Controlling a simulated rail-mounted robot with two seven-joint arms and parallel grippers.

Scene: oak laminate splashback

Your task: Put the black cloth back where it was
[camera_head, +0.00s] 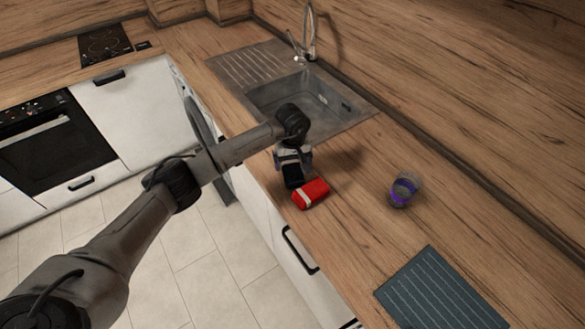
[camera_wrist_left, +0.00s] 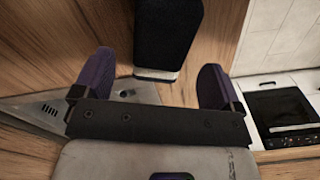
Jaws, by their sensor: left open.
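The black cloth (camera_wrist_left: 166,38) shows in the left wrist view as a dark bundle with a pale band at its lower end. It lies between the two spread fingers of my left gripper (camera_wrist_left: 156,84), with a gap on each side. In the head view a dark block that looks like the cloth (camera_head: 293,178) is just under my left gripper (camera_head: 292,163), over the counter near its front edge. I cannot tell from these views whether it rests on the counter. My left gripper is open. My right gripper is not in view.
A red bundle with a white band (camera_head: 311,193) lies close beside the dark block. A purple-and-grey cup (camera_head: 404,189) stands to the right on the counter. A dark ribbed mat (camera_head: 440,292) lies nearer. The sink (camera_head: 312,100) is behind the gripper.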

